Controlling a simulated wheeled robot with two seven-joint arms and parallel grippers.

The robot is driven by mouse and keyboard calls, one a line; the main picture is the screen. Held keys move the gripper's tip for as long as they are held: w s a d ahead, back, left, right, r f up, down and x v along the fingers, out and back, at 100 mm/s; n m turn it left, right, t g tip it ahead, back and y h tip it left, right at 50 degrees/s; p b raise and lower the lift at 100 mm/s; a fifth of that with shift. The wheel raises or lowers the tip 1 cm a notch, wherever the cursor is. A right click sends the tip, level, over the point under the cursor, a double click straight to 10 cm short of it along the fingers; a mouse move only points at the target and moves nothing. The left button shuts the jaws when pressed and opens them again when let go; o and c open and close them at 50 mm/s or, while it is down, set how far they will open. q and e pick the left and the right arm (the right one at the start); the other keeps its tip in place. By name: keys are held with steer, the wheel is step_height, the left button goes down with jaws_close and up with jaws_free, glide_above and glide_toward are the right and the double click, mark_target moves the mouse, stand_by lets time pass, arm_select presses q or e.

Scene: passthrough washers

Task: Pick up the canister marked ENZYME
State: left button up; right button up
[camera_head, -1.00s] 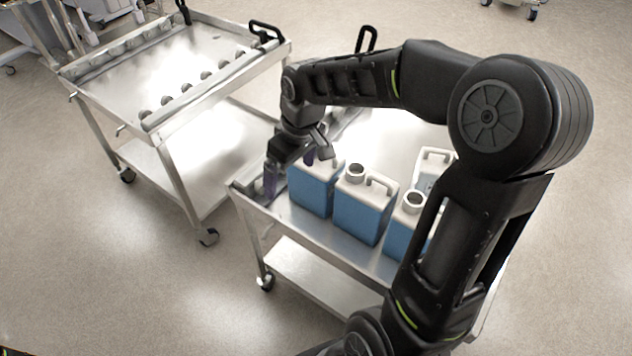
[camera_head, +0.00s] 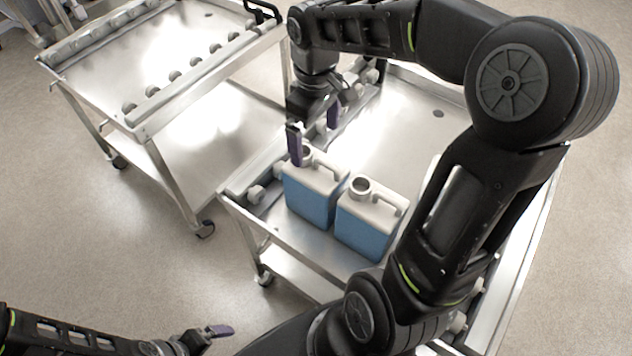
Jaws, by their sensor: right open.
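Two white-topped canisters filled with blue show on the near cart, a left one (camera_head: 313,196) and a right one (camera_head: 368,222). Both stand upright, each with a round neck and a handle on top. No marking can be read on either, so I cannot tell which is ENZYME. My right gripper (camera_head: 314,132) is open, its purple fingers apart, at the top of the left canister. One finger is at that canister's neck and partly hides it; contact cannot be told. My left gripper (camera_head: 208,335) is low at the left, away from the canisters; only one purple finger shows clearly.
The near cart's tray (camera_head: 400,125) is bare behind the canisters; my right arm hides its right part. A second metal cart (camera_head: 150,65) at the upper left has an empty top with knobbed rails. A gap separates the carts.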

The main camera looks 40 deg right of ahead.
mark_target(315, 158)
steer(key=shift+f, duration=1.35)
steer(key=shift+f+p, duration=0.35)
steer(key=shift+f, duration=0.15)
step_height(315, 158, down, 4)
steer(key=shift+f+p, duration=0.1)
steer(key=shift+p, duration=0.2)
steer(key=c, duration=1.8)
steer(key=shift+w+d, duration=0.1)
steer(key=shift+w, duration=0.05)
steer(key=shift+c, duration=0.6)
steer(key=shift+r, duration=0.3)
